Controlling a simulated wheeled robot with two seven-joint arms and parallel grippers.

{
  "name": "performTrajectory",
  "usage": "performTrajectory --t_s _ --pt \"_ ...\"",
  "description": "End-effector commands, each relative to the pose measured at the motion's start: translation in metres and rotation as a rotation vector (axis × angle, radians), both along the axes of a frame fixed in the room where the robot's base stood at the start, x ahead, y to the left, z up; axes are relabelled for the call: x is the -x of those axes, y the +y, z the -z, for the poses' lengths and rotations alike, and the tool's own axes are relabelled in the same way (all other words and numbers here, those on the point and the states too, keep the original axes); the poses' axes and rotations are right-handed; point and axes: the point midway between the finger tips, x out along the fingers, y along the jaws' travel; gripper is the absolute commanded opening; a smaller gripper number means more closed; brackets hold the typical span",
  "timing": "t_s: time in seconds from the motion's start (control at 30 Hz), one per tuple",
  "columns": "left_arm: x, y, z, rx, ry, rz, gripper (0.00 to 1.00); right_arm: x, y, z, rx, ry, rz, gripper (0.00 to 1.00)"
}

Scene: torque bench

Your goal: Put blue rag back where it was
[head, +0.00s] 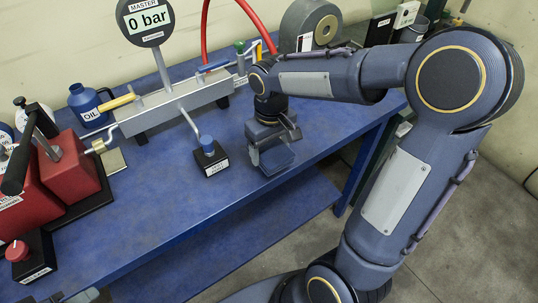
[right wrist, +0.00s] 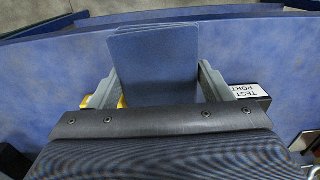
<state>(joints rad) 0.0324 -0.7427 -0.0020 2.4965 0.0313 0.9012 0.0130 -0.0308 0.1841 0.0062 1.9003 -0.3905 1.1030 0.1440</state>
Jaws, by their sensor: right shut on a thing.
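The blue rag (head: 277,160) is a flat, folded, layered blue-grey pad near the front edge of the bench, right of the test port block. My right gripper (head: 273,148) points down and is shut on it. In the right wrist view the rag (right wrist: 155,60) sits between the two fingers of my right gripper (right wrist: 156,88). Whether the rag touches the bench top is hard to tell. A small dark part at the bottom left edge of the head view may be my left gripper (head: 85,297); its fingers are not clear.
The blue bench (head: 150,215) is clear in front. The test port block (head: 210,157) with a blue cap stands left of the rag. Behind are a grey manifold (head: 165,108), a gauge reading 0 bar (head: 146,20) and an oil bottle (head: 88,103). A red pump (head: 65,170) stands left.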

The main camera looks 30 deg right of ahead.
Motion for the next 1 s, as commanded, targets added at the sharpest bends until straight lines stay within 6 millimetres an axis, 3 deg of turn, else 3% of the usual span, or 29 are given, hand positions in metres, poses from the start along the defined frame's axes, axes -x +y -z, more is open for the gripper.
performTrajectory --t_s 0.27,0.67,0.7,0.8,0.87,1.0 --pt "0.000 0.000 0.001 0.000 0.000 0.000 0.36 -0.004 0.003 0.034 0.000 0.002 -0.001 0.54" --pt "0.000 0.000 0.005 0.000 0.000 0.000 0.36 -0.004 0.003 0.040 0.000 0.000 -0.001 0.54" --pt "0.000 0.000 0.004 0.000 0.000 0.000 0.36 -0.004 0.003 0.040 0.000 0.000 -0.001 0.75" --pt "0.000 0.000 0.004 0.000 0.000 0.000 0.36 -0.004 0.003 0.039 0.000 0.000 -0.001 0.88" --pt "0.000 0.000 0.004 0.000 0.000 0.000 0.36 -0.004 0.003 0.039 0.000 0.000 -0.001 0.94" --pt "0.000 0.000 0.004 0.000 0.000 0.000 0.36 -0.004 0.003 0.039 0.000 0.000 -0.001 0.94"
